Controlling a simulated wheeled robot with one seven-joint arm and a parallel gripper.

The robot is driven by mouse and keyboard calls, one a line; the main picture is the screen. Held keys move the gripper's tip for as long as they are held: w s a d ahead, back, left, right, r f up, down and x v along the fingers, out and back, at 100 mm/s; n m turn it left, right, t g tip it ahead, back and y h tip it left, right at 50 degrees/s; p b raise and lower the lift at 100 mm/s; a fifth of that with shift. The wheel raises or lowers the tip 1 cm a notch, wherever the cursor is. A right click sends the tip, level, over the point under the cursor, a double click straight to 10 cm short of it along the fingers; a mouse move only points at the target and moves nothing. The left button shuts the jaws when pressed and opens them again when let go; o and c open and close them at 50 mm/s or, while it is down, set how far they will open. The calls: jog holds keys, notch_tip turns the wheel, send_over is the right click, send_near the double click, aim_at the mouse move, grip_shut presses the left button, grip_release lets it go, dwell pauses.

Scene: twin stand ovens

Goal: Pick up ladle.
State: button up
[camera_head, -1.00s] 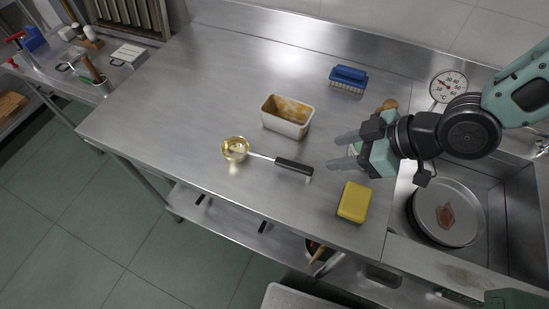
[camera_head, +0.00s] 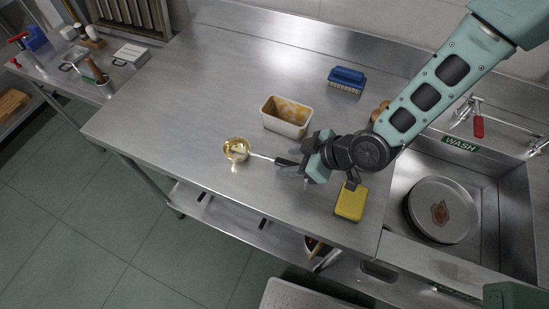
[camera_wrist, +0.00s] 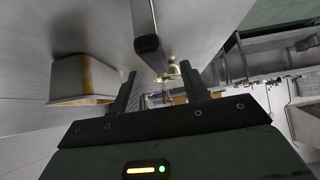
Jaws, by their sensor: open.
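The ladle lies on the steel worktop, with a brass-coloured bowl (camera_head: 236,150) at the left and a black handle (camera_head: 286,162) pointing right. My gripper (camera_head: 296,161) is at the handle's right end and hides part of it.
A stained loaf tin (camera_head: 287,128) stands just behind the handle; it also shows in the wrist view (camera_wrist: 82,80). A yellow sponge (camera_head: 351,203) lies at the front right and a blue brush (camera_head: 347,79) at the back. A sink (camera_head: 480,215) holds a pan (camera_head: 425,195). The worktop's left is clear.

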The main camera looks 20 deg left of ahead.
aim_at(286, 162)
jog(key=shift+p+x, duration=1.05)
jog(key=shift+x, duration=1.2)
grip_shut()
